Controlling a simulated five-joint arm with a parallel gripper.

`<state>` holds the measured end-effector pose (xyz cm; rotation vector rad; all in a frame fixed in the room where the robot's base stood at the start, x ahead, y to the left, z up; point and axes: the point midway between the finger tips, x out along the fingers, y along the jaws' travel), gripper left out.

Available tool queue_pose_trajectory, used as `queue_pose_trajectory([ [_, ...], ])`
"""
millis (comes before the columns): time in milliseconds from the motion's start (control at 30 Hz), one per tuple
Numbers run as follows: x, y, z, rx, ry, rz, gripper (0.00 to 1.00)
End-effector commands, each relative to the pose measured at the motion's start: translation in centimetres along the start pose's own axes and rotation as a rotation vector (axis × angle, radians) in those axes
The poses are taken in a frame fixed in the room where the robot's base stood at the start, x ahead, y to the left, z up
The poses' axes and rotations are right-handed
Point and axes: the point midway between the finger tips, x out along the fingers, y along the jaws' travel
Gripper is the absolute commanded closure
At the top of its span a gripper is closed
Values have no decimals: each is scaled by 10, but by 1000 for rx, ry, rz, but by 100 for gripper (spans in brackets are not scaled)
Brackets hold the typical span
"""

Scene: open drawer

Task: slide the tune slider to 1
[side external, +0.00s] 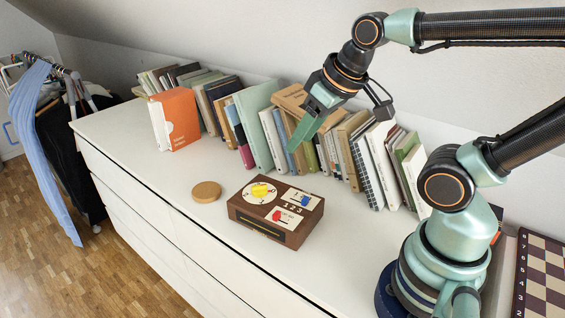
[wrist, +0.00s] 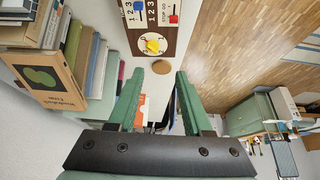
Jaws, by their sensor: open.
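A dark brown control box (side external: 276,212) sits on the white dresser top, with white panels on its upper face. A blue knob (side external: 305,200) is on its far right panel, a red knob (side external: 277,215) on the near panel marked stop and go, and a yellow dial (side external: 260,191) at left. Numbers 1, 2, 3 stand beside the blue knob (wrist: 138,6) in the wrist view; its exact setting and the word tune are not readable. My gripper (side external: 300,138) is open and empty, above and behind the box, apart from it. Its fingers (wrist: 160,72) are spread in the wrist view.
A row of books (side external: 260,125) stands along the wall behind the box, close to my gripper. A round wooden disc (side external: 206,192) lies left of the box. A chessboard (side external: 540,275) is at the far right. The dresser top (side external: 130,145) is clear at left.

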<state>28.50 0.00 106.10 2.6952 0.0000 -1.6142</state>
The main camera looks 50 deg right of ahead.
Motion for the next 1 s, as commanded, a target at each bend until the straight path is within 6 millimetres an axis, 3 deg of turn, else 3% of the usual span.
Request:
queue_pose_trajectory([
  [67, 0, 0, 0, 0, 0, 0, 50],
  [100, 0, 0, 0, 0, 0, 0, 55],
  [267, 4, 3, 0, 88, -33, 7, 55],
  [367, 11, 10, -1, 264, -94, 26, 55],
  [700, 49, 41, 4, 1101, -336, 228, 55],
  [833, 60, 49, 6, 1310, -379, 307, 55],
  [1000, 66, 53, 8, 1431, -400, 359, 55],
])
